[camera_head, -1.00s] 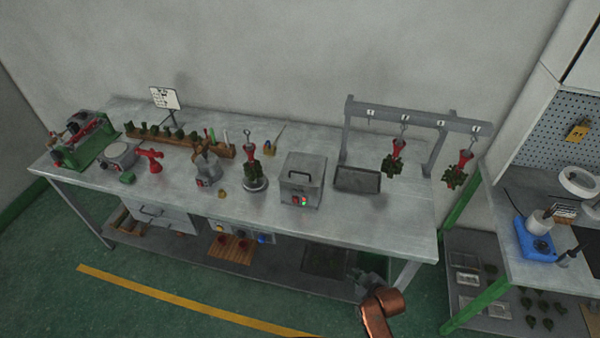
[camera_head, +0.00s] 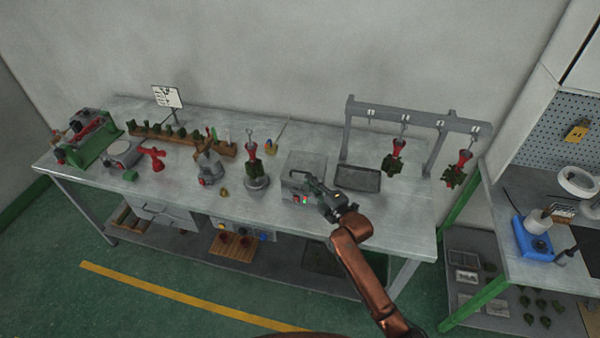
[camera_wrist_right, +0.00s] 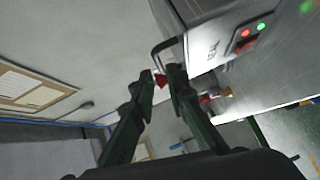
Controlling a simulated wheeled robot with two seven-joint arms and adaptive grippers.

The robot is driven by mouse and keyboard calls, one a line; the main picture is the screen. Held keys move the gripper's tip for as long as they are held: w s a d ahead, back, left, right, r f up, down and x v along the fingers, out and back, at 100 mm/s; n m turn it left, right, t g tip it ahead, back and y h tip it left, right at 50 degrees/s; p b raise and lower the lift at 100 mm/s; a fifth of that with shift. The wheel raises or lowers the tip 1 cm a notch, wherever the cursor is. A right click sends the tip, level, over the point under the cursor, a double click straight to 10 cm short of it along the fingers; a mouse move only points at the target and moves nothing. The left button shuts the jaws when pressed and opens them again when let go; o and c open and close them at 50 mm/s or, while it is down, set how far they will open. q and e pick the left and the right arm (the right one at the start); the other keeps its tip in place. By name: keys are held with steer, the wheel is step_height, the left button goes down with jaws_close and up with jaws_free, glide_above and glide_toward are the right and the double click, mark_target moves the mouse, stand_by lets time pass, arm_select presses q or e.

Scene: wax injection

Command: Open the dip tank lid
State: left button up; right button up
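The dip tank is a grey metal box (camera_head: 291,184) on the bench, with a red switch and a green light on its front. Its lid is down, and the dark lid handle (camera_wrist_right: 154,52) is a bent bar in the right wrist view. My right gripper (camera_head: 316,184) is at the tank's top right front, covering part of the lid and handle in the head view. In the wrist view my right gripper (camera_wrist_right: 161,75) has its two fingers apart, with the handle at the tips. I cannot tell if they touch it. My left gripper is out of view.
A wax tree on a round stand (camera_head: 255,183) is left of the tank. A dark tray (camera_head: 358,178) lies to its right under a grey rack (camera_head: 418,115) with hanging red-topped trees. The bench front (camera_head: 250,215) is clear.

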mark_target(301, 172)
steer(key=x, duration=0.7)
steer(key=shift+w+a, duration=0.1)
steer(key=shift+w, duration=0.1)
steer(key=shift+c, duration=0.4)
jaws_close()
